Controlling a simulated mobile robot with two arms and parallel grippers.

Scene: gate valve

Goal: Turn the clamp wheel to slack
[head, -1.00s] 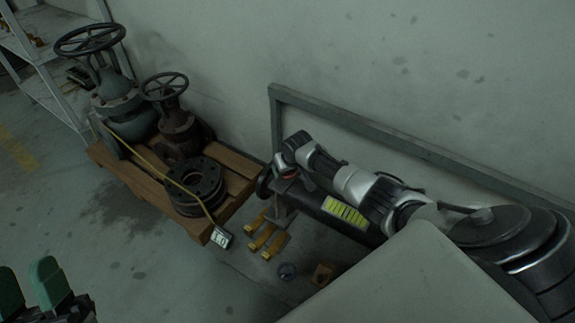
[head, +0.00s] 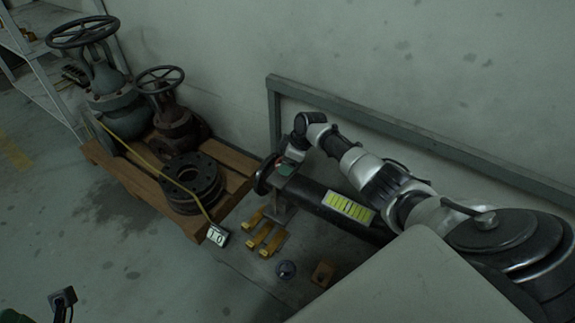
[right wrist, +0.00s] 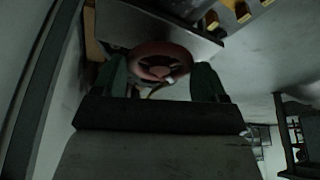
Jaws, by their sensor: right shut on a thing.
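The clamp wheel (right wrist: 160,62) is a small red spoked wheel under a grey metal block in the right wrist view. My right gripper (right wrist: 162,80) has its green fingers on either side of the wheel's rim and is shut on it. In the head view my right gripper (head: 284,170) reaches down onto the stand at the left end of a dark pipe (head: 318,198). There the arm and gripper hide most of the clamp wheel. My left gripper (head: 40,308) shows only in part at the bottom left corner, far from the wheel; its opening cannot be made out.
A dark handwheel (head: 265,174) is at the pipe's left end. A wooden pallet (head: 222,205) carries two large valves and black flanges. Yellow blocks (head: 266,237), a round dark item (head: 286,270) and a small brown block (head: 322,273) lie on the floor. A grey rail (head: 400,140) runs along the wall.

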